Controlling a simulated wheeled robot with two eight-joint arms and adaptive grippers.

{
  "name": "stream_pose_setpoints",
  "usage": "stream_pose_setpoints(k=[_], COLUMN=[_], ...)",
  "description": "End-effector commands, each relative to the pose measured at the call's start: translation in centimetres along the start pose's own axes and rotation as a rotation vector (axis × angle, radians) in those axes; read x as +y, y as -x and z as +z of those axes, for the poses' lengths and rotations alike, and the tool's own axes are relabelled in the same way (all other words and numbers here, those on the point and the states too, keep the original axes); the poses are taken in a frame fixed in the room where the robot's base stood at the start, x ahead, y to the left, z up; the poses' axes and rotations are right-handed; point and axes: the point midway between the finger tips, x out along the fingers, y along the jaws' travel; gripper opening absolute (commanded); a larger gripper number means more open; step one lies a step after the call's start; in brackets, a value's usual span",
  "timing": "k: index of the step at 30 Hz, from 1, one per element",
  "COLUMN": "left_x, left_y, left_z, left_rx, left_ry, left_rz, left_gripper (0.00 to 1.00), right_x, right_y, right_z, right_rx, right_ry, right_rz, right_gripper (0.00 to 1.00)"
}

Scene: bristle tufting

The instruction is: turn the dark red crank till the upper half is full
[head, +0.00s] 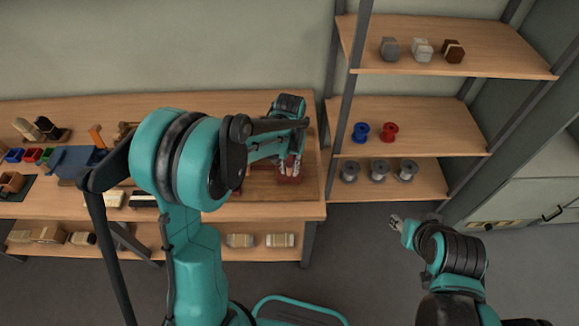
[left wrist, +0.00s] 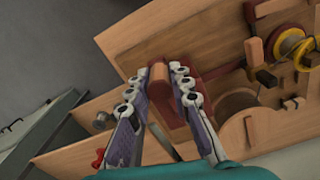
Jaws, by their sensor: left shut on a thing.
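The dark red crank (left wrist: 210,74) shows in the left wrist view, with its arm running right toward the wooden device. Its brownish-red handle (left wrist: 159,76) stands between the two fingers of my left gripper (left wrist: 157,84), which is shut on it. In the head view my left gripper (head: 290,166) points down at the right end of the bench, over a small dark red part of the crank (head: 290,180). My right gripper (head: 397,223) hangs in front of the shelf rack, away from the bench; its fingers are too small to judge. The upper half is not clearly seen.
In the left wrist view a yellow-rimmed spool (left wrist: 291,47) and wooden blocks are right of the crank. Red and blue spools (head: 389,132) and several grey spools (head: 379,171) sit on the rack. Bins and tools crowd the bench's left end.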

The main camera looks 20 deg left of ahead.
Motion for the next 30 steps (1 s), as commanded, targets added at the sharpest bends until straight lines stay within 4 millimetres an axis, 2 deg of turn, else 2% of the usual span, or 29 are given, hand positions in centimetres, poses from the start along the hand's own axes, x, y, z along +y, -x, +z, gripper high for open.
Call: stream_pose_setpoints(k=[11, 30], left_x=[1.4, 5.3], left_y=[-0.1, -0.1], left_z=[-0.5, -4.0], left_rx=[0.000, 0.000], left_ry=[0.161, 0.757], left_rz=[0.000, 0.000], left_gripper=[0.00, 0.00], right_x=[0.0, 0.0], right_y=[-0.2, -0.7], right_z=[0.2, 0.5], right_rx=[0.000, 0.000], right_ry=[0.000, 0.000], right_rz=[0.000, 0.000], right_gripper=[0.40, 0.40])
